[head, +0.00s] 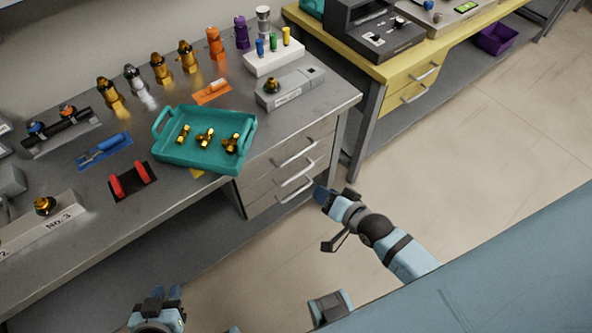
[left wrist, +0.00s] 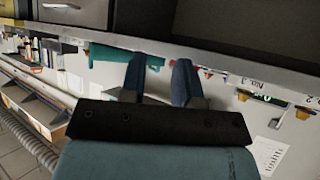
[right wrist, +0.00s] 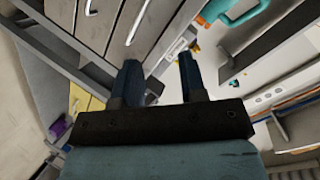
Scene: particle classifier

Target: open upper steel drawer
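A teal tray (head: 247,128) with several brass fittings stands on the bench top (head: 330,92) above the drawers. A grey block (head: 290,88) sits near the bench's right corner. A yellow bench (head: 345,48) with its own drawers stands to the right. The floor before the drawers is clear.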

